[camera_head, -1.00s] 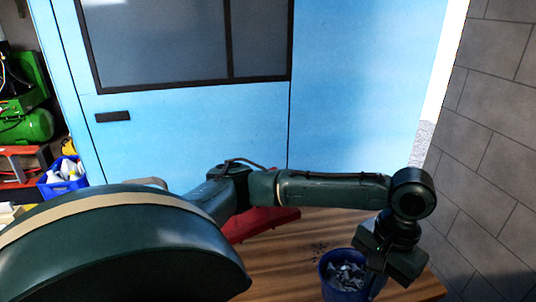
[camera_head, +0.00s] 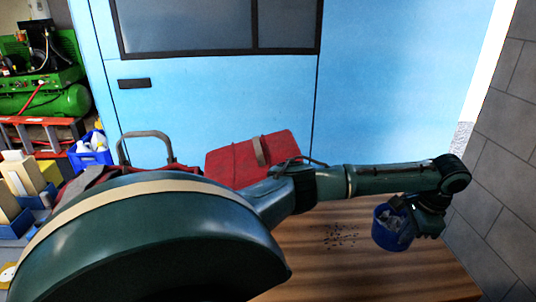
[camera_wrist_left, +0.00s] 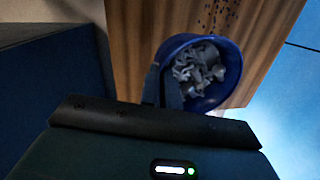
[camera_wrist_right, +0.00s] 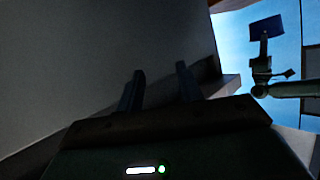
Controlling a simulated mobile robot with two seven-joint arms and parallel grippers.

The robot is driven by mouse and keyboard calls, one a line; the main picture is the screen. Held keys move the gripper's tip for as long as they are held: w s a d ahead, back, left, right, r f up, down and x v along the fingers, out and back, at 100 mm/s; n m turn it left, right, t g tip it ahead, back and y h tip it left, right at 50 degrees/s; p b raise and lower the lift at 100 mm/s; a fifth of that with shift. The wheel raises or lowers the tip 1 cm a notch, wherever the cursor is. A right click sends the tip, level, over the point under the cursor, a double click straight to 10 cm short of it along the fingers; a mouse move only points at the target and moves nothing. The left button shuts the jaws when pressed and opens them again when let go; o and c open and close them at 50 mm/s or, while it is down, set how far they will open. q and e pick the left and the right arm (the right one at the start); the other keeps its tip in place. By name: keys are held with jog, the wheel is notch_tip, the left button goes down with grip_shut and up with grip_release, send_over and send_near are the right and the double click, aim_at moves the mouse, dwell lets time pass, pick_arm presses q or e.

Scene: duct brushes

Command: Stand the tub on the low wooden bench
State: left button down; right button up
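The blue tub (camera_head: 386,238), filled with grey scraps, is at the right in the head view, tilted, above a brown wooden top (camera_head: 345,275). I cannot tell whether this top is the low bench. My left gripper (camera_head: 408,206) is shut on the tub's rim. In the left wrist view the fingers meet the rim of the tub (camera_wrist_left: 232,72), with the wooden top (camera_wrist_left: 140,40) behind. The right wrist view shows a blue shape, seemingly the tub (camera_wrist_right: 266,28), at my left gripper. My right gripper (camera_wrist_right: 160,80) is open and empty.
A red case (camera_head: 235,160) is at the back of the wooden top, and dark specks (camera_head: 342,236) lie on it. A grey tiled wall (camera_head: 505,160) closes the right side. A blue crate (camera_head: 92,155) and green compressor (camera_head: 45,100) are far left. The front of the top is clear.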

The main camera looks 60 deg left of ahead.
pick_arm(q)
jog(key=shift+w+a+f, duration=0.1)
jog(key=shift+w+a, duration=0.1)
jog(key=shift+a, duration=0.1)
jog(key=x, duration=0.3)
jog(key=d+b+x, duration=0.1)
jog(key=x, duration=0.2)
jog(key=d+x, duration=0.1)
jog(key=x, duration=0.2)
jog(key=shift+f+b, duration=0.25)
jog(key=shift+b, duration=0.15)
jog(key=shift+w+f, duration=0.1)
jog(key=shift+f, duration=0.25)
pick_arm(e)
jog(key=shift+s+d+r+t, duration=0.2)
jog(key=shift+d+r+t, duration=0.1)
jog(key=shift+d+t, duration=0.1)
pick_arm(q)
jog(key=c, duration=1.6)
grip_release()
jog(key=shift+f, duration=0.1)
jog(key=shift+c, duration=0.2)
pick_arm(e)
jog(key=shift+f, duration=0.1)
